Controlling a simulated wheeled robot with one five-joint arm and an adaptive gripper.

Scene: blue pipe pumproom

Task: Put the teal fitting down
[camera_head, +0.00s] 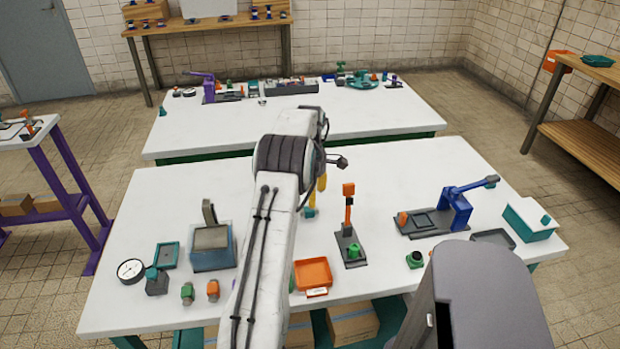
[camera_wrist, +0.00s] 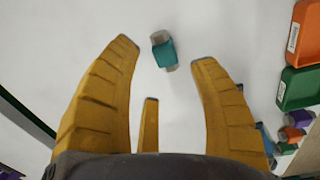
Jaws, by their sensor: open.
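The teal fitting (camera_wrist: 163,50), a small teal piece with grey ends, lies on the white tabletop between and just beyond the fingertips in the wrist view. In the head view the fitting (camera_head: 309,212) shows as a small teal spot beside the yellow fingers, partly hidden by my arm. My gripper (camera_wrist: 166,54) is open and empty, with gaps between the fitting and both fingers. In the head view my gripper (camera_head: 319,188) points down over the middle of the near white table (camera_head: 390,175).
An orange tray (camera_head: 313,273) and a grey stand with an orange-topped post (camera_head: 348,215) are nearby. A blue lever press (camera_head: 452,212) stands right; a blue-grey box (camera_head: 211,250) and a gauge (camera_head: 130,270) stand left. The table's back strip is clear.

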